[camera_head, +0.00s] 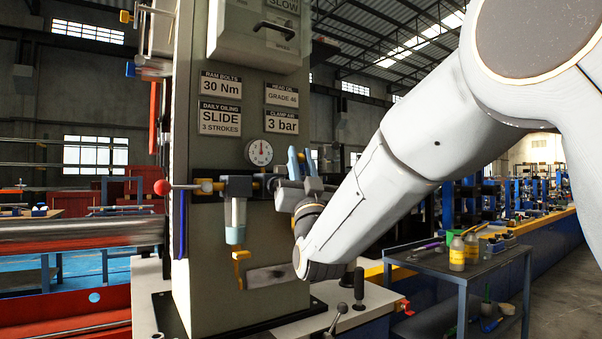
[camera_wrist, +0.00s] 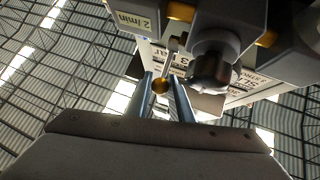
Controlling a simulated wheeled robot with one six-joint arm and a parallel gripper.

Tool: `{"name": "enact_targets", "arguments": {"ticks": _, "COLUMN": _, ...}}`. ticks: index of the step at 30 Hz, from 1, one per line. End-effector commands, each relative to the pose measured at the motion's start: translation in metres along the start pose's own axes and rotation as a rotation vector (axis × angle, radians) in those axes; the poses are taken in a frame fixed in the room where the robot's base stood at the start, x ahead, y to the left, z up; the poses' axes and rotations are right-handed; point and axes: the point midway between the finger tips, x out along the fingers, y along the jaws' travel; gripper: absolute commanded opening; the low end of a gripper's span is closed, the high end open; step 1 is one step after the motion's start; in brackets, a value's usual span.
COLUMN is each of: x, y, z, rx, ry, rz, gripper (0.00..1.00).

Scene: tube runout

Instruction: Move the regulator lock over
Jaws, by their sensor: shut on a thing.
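The air regulator assembly (camera_head: 237,187) is mounted on the front of the grey machine column, with a pale bowl hanging under it. My gripper (camera_head: 301,160) is at the right end of this assembly, with its blue fingers pointing up. In the wrist view, my gripper (camera_wrist: 165,80) has its two fingers close around a small brass-coloured knob (camera_wrist: 160,86) at the end of a thin pin, which appears to be the regulator lock. The dark regulator body (camera_wrist: 212,62) is just right of the fingers. In the head view the knob cannot be made out.
A round gauge (camera_head: 260,152) and several labels sit above the regulator. A red ball (camera_head: 162,187) sticks out at the column's left. A dark side table (camera_head: 455,268) with bottles is at the right. Another brass part (camera_wrist: 180,11) is near the wrist view's top.

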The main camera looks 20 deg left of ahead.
Motion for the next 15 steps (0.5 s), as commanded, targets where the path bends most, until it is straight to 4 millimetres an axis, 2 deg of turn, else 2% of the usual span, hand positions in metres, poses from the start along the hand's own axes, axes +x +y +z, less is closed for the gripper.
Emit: {"name": "enact_targets", "arguments": {"ticks": 15, "x": -0.0027, "y": 0.0005, "z": 0.0018, "rx": 0.012, "ry": 0.045, "rz": 0.005, "gripper": 0.00}}
